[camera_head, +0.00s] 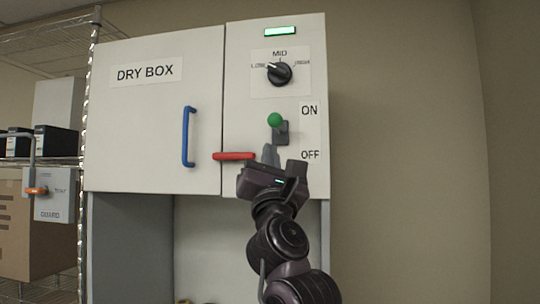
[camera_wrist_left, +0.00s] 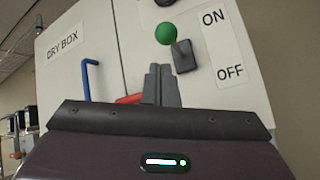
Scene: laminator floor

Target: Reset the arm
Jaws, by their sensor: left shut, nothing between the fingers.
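My left gripper (camera_head: 270,156) is in front of the dry box's control panel, just below the green-knobbed lever (camera_head: 275,121). Its fingers are shut and empty; they also show in the left wrist view (camera_wrist_left: 161,82). In that view the green ball (camera_wrist_left: 165,33) is above the fingertips, and I cannot tell whether they touch the lever's base. The lever's ball is raised, nearer the ON label (camera_head: 309,111) than the OFF label (camera_head: 310,154). A red horizontal handle (camera_head: 232,156) is just left of the fingers. My right gripper is not in view.
The dry box door (camera_head: 150,150) has a blue handle (camera_head: 188,136). A black dial (camera_head: 279,74), pointing to the upper left, sits below a lit green indicator (camera_head: 280,31). A wire rack (camera_head: 88,150) with a guard switch box (camera_head: 54,197) stands left. The right wall area is clear.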

